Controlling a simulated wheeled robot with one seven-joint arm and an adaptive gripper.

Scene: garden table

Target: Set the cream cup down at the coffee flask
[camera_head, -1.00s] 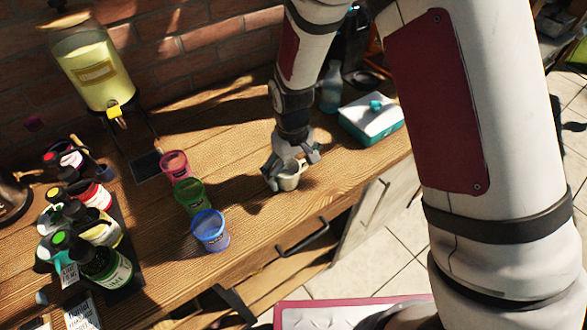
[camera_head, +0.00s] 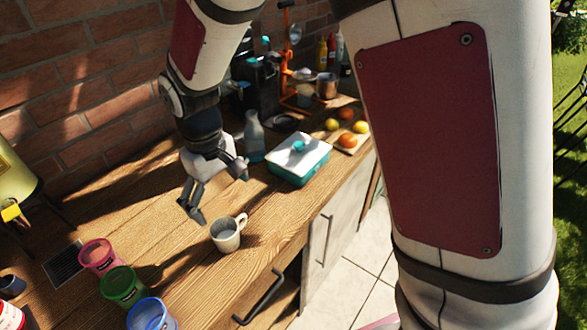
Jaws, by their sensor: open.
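The cream cup (camera_head: 226,238) stands upright on the wooden table near its front edge, handle to the right. My gripper (camera_head: 219,196) is open and empty, just behind and above the cup, its fingers apart from it. A clear stretch of table lies between the cup and this bottle.
A teal box with white lid (camera_head: 298,160) stands right of the cup. Pink (camera_head: 98,256), green (camera_head: 122,287) and blue (camera_head: 151,316) cups stand at the lower left. A black machine (camera_head: 259,85) and a fruit board (camera_head: 350,143) are at the back.

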